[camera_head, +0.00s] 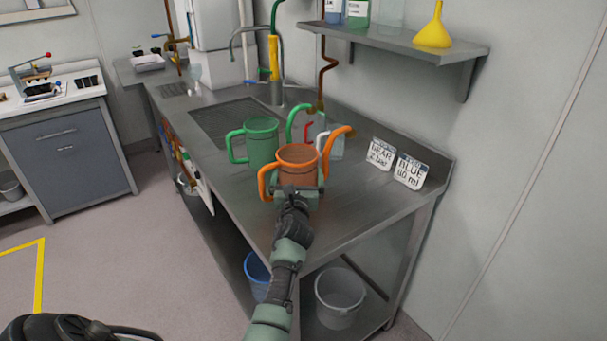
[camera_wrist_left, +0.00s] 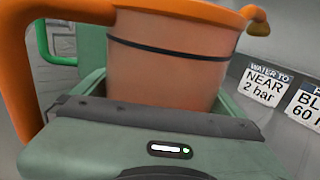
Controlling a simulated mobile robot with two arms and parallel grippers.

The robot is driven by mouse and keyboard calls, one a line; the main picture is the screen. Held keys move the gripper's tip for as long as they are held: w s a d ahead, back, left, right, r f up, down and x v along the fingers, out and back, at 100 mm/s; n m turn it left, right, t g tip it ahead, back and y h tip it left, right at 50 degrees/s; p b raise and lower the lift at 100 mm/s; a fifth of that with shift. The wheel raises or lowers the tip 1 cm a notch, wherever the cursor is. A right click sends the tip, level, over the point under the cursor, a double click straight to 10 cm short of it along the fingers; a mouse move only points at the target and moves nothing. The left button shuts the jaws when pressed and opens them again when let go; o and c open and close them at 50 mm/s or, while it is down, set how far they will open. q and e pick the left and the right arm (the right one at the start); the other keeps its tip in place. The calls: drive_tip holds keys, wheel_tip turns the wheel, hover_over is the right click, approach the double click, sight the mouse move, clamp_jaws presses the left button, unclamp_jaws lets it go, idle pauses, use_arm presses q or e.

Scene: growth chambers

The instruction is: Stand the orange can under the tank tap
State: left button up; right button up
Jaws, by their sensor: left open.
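The orange can (camera_head: 298,165) stands upright on the steel bench, with its handle on the left and its spout on the right. In the left wrist view its body (camera_wrist_left: 170,65), with a dark band, fills the upper middle. My left gripper (camera_head: 297,188) is at the can's near side, low on its body, with its jaws open and green finger parts on both sides of it. Whether they touch the can is hidden. A brown pipe (camera_head: 323,75) comes down from the shelf behind the can; I cannot tell whether its lower end is the tank tap. My right gripper is not in view.
A green can (camera_head: 262,140) stands close behind the orange one, left of it. A clear vessel (camera_head: 335,147) is partly hidden behind. Two signs (camera_head: 410,172) stand at the right; a sink (camera_head: 225,118) lies at the left. A shelf (camera_head: 400,40) overhangs the back.

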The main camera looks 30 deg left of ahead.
use_arm(q)
drive_tip(key=shift+r, duration=0.1)
drive_tip(key=c, duration=1.3)
